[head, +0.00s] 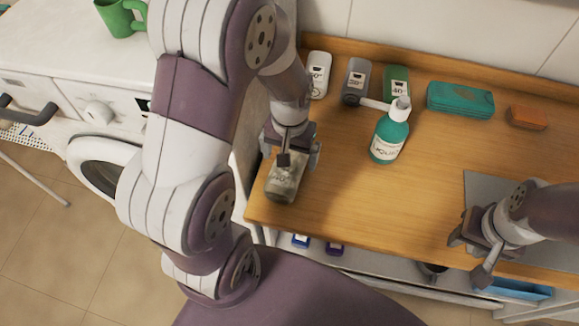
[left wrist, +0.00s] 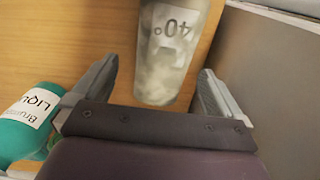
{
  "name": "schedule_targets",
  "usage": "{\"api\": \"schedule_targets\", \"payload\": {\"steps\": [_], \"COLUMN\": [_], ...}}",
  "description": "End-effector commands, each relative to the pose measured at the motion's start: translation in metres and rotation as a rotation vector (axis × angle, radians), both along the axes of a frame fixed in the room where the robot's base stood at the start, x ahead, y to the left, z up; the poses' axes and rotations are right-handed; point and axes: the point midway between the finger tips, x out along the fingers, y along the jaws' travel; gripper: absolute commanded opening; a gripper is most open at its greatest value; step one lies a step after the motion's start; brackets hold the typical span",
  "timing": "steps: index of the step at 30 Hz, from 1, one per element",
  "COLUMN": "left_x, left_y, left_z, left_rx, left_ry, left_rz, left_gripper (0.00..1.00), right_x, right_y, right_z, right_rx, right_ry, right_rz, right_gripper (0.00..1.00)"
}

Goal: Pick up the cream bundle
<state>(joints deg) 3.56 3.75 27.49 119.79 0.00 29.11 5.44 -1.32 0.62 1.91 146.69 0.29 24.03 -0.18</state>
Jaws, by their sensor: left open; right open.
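A cream-grey, partly see-through item marked 40° (head: 284,184) stands near the left front corner of the wooden top; it is the only cream-coloured thing I make out as the cream bundle. My left gripper (head: 291,155) is over it with jaws open. In the left wrist view the same item (left wrist: 168,50) lies between the two spread fingers (left wrist: 160,78), with gaps on both sides. Part of it is hidden by the gripper in the head view. My right gripper (head: 470,257) is open and empty at the right front edge.
A teal pump bottle (head: 389,138) stands right of the item. White (head: 318,76), grey (head: 356,80) and green (head: 396,84) bottles stand behind. A teal folded block (head: 460,99) and orange block (head: 527,117) lie back right. The middle right is clear.

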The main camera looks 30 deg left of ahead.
Motion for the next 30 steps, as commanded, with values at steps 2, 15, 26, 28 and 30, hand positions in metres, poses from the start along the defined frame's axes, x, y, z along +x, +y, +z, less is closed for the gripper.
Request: {"api": "schedule_targets", "payload": {"steps": [2,15,26,28,30], "left_x": [-0.001,-0.002,-0.002,-0.002,-0.002], "left_y": [0.000,0.001,0.002,0.002,0.002], "left_z": [-0.008,-0.057,-0.056,-0.056,-0.056], "left_rx": [0.000,-0.001,-0.001,-0.001,-0.001], "left_ry": [0.001,-0.003,-0.003,-0.003,-0.003], "left_rz": [0.000,0.000,0.000,0.000,0.000], "left_gripper": [1.00,1.00,0.44,0.44,0.44], "right_x": [0.000,0.000,0.000,0.000,0.000], "right_y": [0.000,0.000,0.000,0.000,0.000], "right_z": [0.001,0.005,0.005,0.005,0.004], "right_rx": [0.000,0.000,0.000,0.000,0.000], "right_ry": [0.000,0.000,0.000,0.000,0.000], "right_rz": [0.000,0.000,0.000,0.000,0.000], "right_gripper": [0.43,0.43,0.43,0.43,0.43]}}
